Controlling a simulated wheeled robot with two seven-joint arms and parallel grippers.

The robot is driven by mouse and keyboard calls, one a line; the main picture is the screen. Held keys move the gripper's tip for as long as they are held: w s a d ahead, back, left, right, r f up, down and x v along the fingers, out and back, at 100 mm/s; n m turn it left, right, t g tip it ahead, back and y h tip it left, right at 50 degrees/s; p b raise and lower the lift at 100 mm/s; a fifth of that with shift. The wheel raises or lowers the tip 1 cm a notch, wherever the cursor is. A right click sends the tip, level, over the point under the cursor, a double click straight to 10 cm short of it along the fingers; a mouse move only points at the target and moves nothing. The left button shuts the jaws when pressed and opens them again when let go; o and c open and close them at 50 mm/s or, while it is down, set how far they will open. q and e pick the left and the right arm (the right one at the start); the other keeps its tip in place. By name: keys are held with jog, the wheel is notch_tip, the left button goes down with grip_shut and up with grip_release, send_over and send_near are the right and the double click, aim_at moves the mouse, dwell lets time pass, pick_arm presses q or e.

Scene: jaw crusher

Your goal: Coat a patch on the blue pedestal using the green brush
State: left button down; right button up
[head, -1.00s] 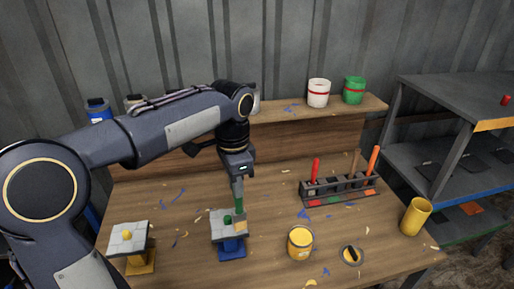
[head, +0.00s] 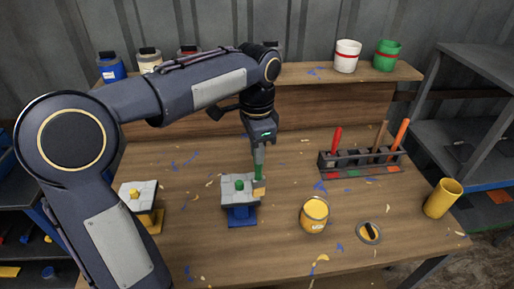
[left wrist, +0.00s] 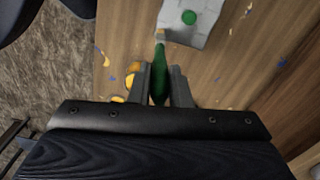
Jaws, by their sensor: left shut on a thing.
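The blue pedestal (head: 241,217) stands on the bench with a grey slab top (head: 231,197) that carries a round green piece (head: 239,184). My left gripper (head: 259,145) is shut on the green brush (head: 259,165) above the slab's right side, and the brush points down. The brush's tan-yellow bristles (head: 259,192) are at the slab's right edge. In the left wrist view, the green handle (left wrist: 159,85) is between the fingers and the bristles (left wrist: 160,36) meet or overlap the slab's edge (left wrist: 205,28). I cannot tell whether they touch. My right gripper is not in view.
An open yellow paint tin (head: 314,216) and a lid (head: 369,232) stand to the right. Behind them is a brush rack (head: 360,160). A yellow cup (head: 442,198) is at the right. A yellow-based pedestal (head: 150,222) is at the left. Paint pots line the back shelf.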

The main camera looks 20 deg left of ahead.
pick_arm(q)
jog(key=shift+f, duration=0.45)
dwell(0.7)
jog(key=shift+a, duration=0.1)
jog(key=shift+s+a, duration=2.55)
jog(key=shift+a, duration=1.5)
jog(key=shift+w+d+p, duration=0.65)
jog(key=shift+w+d, duration=0.2)
jog(key=shift+d, duration=0.55)
jog(key=shift+w+d+p, duration=0.6)
jog(key=shift+w+d, duration=0.3)
jog(key=shift+d, duration=0.45)
jog(key=shift+w+d+p, duration=0.65)
jog(key=shift+w+d, duration=0.2)
jog(key=shift+d, duration=0.55)
jog(key=shift+r, duration=0.15)
